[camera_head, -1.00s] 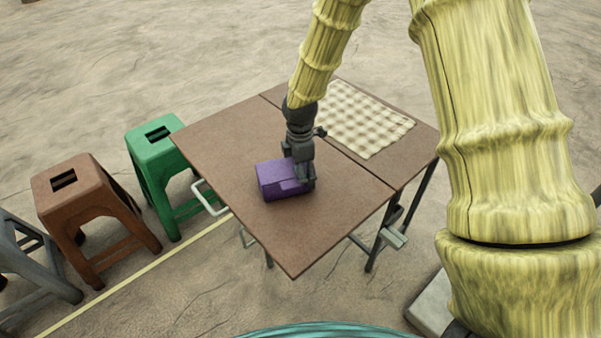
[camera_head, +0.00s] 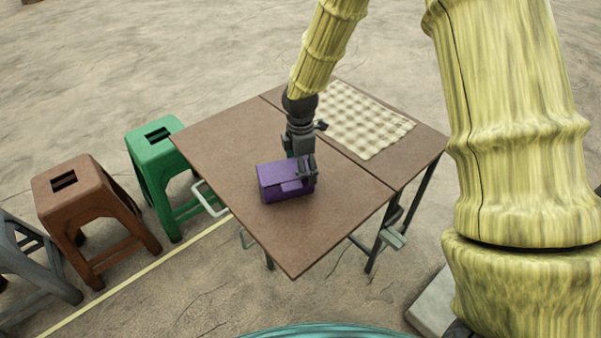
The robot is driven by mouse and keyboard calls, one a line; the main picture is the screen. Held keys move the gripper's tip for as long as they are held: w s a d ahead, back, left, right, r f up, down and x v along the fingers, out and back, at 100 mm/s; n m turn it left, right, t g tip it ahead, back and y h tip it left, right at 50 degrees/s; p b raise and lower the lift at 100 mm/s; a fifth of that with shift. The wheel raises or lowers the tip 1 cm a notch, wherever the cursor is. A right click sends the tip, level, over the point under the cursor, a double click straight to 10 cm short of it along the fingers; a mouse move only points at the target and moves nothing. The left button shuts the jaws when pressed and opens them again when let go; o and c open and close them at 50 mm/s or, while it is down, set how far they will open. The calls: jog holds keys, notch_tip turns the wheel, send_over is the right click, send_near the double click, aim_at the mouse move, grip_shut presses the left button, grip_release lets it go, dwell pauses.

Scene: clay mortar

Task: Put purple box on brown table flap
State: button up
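The purple box (camera_head: 275,182) sits on the larger near-left panel of the brown table (camera_head: 235,135), left of the seam that divides the tabletop. It looks flat on the surface. My gripper (camera_head: 306,172) is at the box's right end, pointing down, with a dark finger in front of the box's right side. Whether the fingers are closed on the box cannot be told at this size. The narrower brown panel (camera_head: 425,147) lies beyond the seam and bears a checkered cloth (camera_head: 365,120).
A green stool (camera_head: 155,150) and a brown stool (camera_head: 85,195) stand left of the table, with a grey stool (camera_head: 30,260) at the far left. The near corner and left part of the tabletop are bare.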

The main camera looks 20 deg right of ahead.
notch_tip(320, 180, up, 10)
jog(key=shift+w+f, duration=0.1)
jog(key=shift+f, duration=0.15)
jog(key=shift+a, duration=0.1)
